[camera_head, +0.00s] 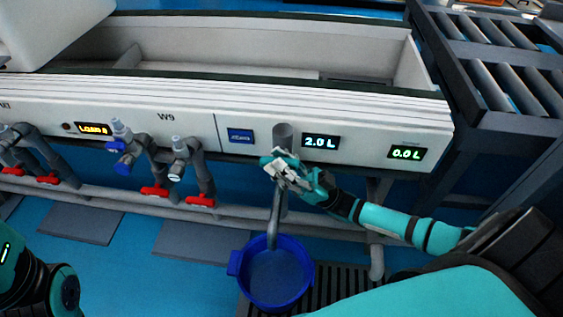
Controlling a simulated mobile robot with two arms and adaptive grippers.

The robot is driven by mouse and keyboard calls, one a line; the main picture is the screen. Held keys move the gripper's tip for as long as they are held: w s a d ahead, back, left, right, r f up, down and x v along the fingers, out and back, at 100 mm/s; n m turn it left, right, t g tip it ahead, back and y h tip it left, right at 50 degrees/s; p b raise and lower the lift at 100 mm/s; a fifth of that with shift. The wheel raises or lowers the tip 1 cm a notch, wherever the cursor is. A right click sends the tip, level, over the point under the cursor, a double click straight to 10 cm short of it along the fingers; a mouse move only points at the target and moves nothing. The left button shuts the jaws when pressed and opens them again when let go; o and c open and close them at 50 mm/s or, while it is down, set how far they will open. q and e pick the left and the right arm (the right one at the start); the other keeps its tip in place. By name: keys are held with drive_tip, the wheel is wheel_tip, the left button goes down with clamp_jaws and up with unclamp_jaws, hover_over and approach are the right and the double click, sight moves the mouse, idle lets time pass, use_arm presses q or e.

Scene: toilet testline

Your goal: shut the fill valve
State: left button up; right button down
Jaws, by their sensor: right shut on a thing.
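The fill valve is on a grey vertical pipe (283,136) at the front of the white bench, between a blue label and the 2.0 L display. My right gripper (279,169) is at this pipe, just below its wide top, and is shut on the fill valve. The fingers hide the valve's handle, so its angle cannot be told. Below the gripper a grey spout (273,222) runs down to a blue bucket (275,274) on the floor grate. Whether water flows cannot be told. My left gripper is out of view; only part of its arm shows at lower left.
A display (321,141) reads 2.0 L and another (406,153) reads 0.0 L. Several grey taps with red handles (154,191) stand at left along a low pipe. A roller conveyor (490,70) is at right.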

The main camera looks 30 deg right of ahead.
drive_tip(key=c, duration=1.5)
unclamp_jaws()
drive_tip(key=shift+a, duration=0.1)
drive_tip(key=shift+o, duration=0.5)
drive_tip(key=shift+w, duration=0.1)
drive_tip(key=shift+r, duration=0.5)
wheel_tip(320, 180, up, 9)
drive_tip(key=shift+r, duration=0.15)
